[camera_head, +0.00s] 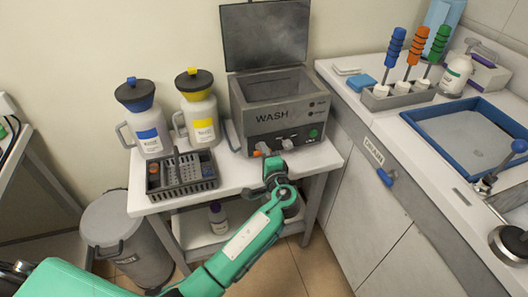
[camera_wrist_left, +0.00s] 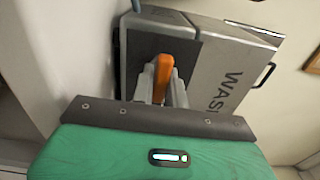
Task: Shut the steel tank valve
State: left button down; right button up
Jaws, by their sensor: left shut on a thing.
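The steel tank (camera_head: 262,125), marked WASH, stands on the white bench against the wall with its lid raised. Its valve has an orange handle (camera_head: 263,148) low on the front, partly hidden by my gripper. In the left wrist view the orange handle (camera_wrist_left: 162,73) sits between the two grey fingers beside the steel front (camera_wrist_left: 218,75). My left gripper (camera_head: 271,162) is shut on the orange handle; it also shows in the left wrist view (camera_wrist_left: 163,85). My right gripper is not in view.
A grey basket (camera_head: 184,186) and two jugs, blue-labelled (camera_head: 152,134) and yellow-labelled (camera_head: 201,118), stand left of the tank. A lidded bin (camera_head: 120,235) is on the floor at left. The counter with a blue-rimmed sink (camera_head: 420,112) and a drain valve (camera_head: 385,177) is at right.

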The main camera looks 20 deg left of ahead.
pick_arm(q)
jog(key=c, duration=1.4)
grip_release()
